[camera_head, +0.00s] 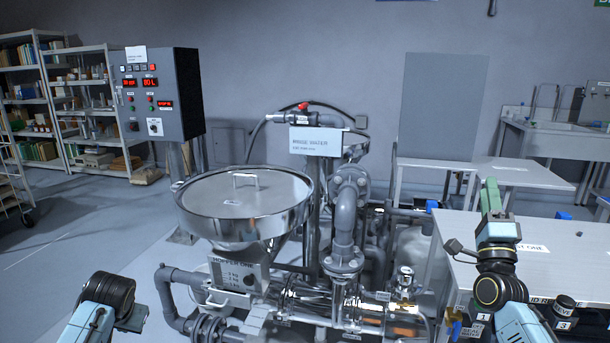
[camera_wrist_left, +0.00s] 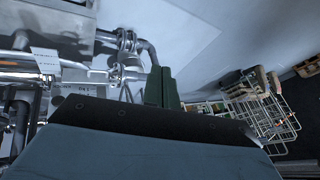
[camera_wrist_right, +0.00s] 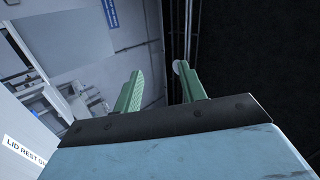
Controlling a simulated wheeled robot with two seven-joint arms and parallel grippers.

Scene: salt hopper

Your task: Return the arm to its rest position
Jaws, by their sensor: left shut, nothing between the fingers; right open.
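My right gripper (camera_head: 490,195) stands raised over the white table at the right in the head view. In the right wrist view its two green fingers (camera_wrist_right: 160,88) are spread apart with nothing between them.
A rinse water stand (camera_head: 316,140) and pipework (camera_head: 345,230) rise beside the hopper. The white table (camera_head: 570,262) with a "LID REST ONE" label is at the right. A grey control box (camera_head: 170,95) stands behind left. Shelves (camera_head: 85,100) line the far left.

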